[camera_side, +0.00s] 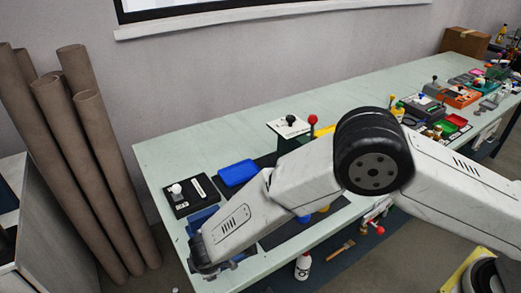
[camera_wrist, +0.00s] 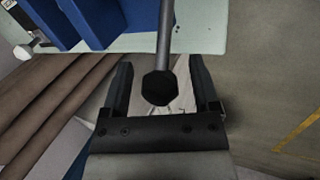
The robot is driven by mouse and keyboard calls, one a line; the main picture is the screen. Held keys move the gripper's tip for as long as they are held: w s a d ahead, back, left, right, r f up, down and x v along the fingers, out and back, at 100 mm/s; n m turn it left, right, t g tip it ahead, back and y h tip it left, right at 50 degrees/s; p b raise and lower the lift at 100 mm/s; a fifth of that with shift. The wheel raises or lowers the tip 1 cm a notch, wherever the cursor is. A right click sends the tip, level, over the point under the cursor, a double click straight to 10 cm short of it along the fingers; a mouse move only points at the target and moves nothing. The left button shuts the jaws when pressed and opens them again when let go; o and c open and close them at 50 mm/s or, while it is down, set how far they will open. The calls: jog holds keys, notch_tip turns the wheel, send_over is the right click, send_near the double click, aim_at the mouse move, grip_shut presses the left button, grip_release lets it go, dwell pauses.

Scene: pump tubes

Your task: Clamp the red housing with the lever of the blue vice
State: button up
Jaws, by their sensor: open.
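In the wrist view my gripper (camera_wrist: 160,62) is open, with one dark finger on each side of the lever (camera_wrist: 164,35). The lever is a grey rod with a dark faceted knob at its end. The knob lies between the fingers, with a visible gap on both sides. The blue vice (camera_wrist: 88,22) fills the upper left of the wrist view. In the side view part of the blue vice (camera_side: 203,218) shows at the bench's near left end, mostly hidden behind my arm. I cannot make out the red housing in either view.
A black box with a white knob (camera_side: 176,189) and a blue tray (camera_side: 238,173) stand close by on the pale green bench (camera_side: 165,150). Brown tubes (camera_side: 95,140) lean against the wall at the left. More tools crowd the bench's far right.

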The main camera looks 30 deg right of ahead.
jog(key=shift+w+f, duration=0.25)
jog(key=shift+f, duration=0.3)
grip_shut()
dwell(1.2)
